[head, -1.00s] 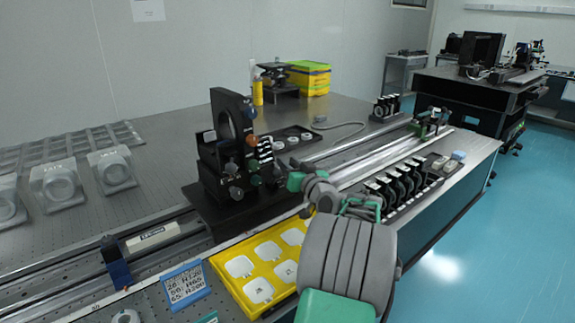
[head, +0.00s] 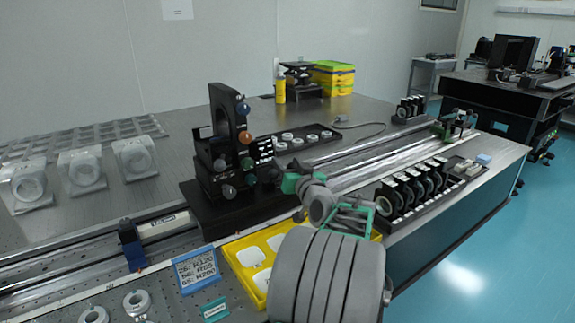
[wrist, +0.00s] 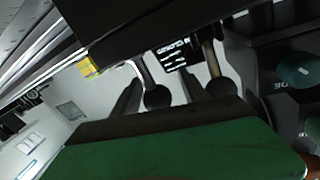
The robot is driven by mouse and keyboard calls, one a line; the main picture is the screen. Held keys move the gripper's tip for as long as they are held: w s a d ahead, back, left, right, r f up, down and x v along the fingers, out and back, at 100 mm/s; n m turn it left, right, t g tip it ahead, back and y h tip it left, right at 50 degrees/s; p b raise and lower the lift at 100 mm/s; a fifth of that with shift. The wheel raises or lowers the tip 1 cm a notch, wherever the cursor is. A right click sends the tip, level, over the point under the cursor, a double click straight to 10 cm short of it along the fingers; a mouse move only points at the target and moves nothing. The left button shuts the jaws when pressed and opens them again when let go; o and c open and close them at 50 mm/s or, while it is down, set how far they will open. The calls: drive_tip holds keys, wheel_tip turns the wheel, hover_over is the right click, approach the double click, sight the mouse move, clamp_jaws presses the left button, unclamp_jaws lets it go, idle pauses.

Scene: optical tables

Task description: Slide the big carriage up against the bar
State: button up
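The big carriage (head: 232,207) is a black base on the rail, carrying an upright ring mount and several coloured knobs. The bar (head: 163,224) is a pale labelled block on the rail, left of the carriage, with a blue clamp (head: 131,244) at its left end. Only a small gap shows between bar and carriage; I cannot tell if they touch. My gripper (head: 289,183) is at the carriage's right side, its fingertips not clear. In the wrist view, the carriage's dark parts (wrist: 265,60) are close above and to the right; finger opening is unclear.
A yellow tray (head: 233,253) with white pieces lies in front of the carriage. A row of black lens holders (head: 415,190) stands at right. Grey mounts (head: 82,171) stand at the back left.

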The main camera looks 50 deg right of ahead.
drive_tip(key=v, duration=0.7)
drive_tip(key=shift+s+a, duration=0.2)
drive_tip(key=shift+s, duration=0.15)
